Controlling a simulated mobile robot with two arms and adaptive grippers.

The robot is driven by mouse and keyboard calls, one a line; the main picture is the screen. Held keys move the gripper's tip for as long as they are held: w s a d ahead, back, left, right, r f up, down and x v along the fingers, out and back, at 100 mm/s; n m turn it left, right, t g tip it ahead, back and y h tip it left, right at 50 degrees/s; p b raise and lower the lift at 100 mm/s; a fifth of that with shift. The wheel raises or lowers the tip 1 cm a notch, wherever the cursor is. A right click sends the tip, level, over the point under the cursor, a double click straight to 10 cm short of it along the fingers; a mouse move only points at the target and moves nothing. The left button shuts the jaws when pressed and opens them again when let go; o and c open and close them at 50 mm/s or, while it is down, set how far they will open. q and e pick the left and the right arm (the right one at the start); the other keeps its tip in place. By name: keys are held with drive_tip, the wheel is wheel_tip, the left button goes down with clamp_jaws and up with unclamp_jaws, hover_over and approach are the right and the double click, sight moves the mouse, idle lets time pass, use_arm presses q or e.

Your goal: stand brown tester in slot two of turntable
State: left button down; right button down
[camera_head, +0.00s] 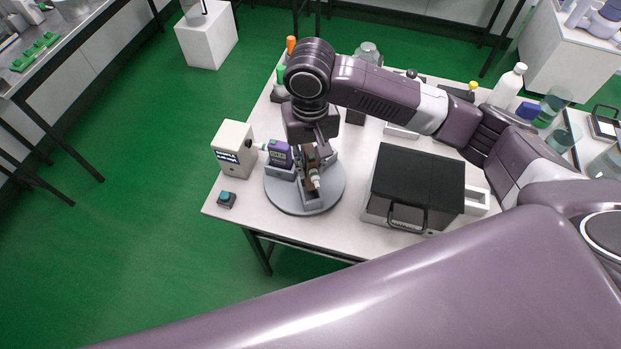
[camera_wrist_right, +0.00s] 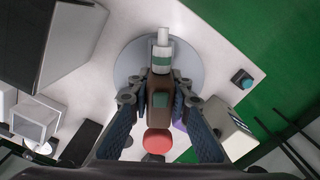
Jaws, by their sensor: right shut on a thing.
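The brown tester (camera_head: 311,168) is between the fingers of my right gripper (camera_head: 308,150), over the turntable (camera_head: 328,203). In the right wrist view the brown tester (camera_wrist_right: 160,88) shows a green patch, a white-and-green tip and a red end (camera_wrist_right: 158,141). My right gripper (camera_wrist_right: 158,98) is shut on its sides there. A grey slot holder (camera_head: 311,197) sits on the disc just in front of the tester's tip. I cannot tell whether the tester touches a slot. A purple tester (camera_head: 279,152) stands in a holder at the disc's left. My left gripper is not in view.
A beige box with a display (camera_head: 233,148) stands left of the turntable, with a small button box (camera_head: 227,200) in front. A black-lidded case (camera_head: 417,185) stands close to the right. Bottles and jars line the table's back. The table's left edge is near.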

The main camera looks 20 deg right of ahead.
sight(311, 154)
wheel_tip(311, 154, down, 3)
drive_tip(key=shift+r, duration=0.1)
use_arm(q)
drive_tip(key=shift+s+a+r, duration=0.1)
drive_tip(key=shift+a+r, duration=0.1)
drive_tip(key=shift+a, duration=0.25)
use_arm(e)
drive_tip(key=shift+f, duration=1.95)
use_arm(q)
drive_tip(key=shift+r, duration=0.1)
use_arm(e)
drive_tip(key=shift+f, duration=0.1)
drive_tip(key=c, duration=1.8)
unclamp_jaws()
drive_tip(key=shift+o, duration=0.2)
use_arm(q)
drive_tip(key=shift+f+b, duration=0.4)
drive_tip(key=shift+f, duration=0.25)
use_arm(e)
wheel_tip(311, 154, up, 12)
drive_tip(key=shift+r, duration=0.15)
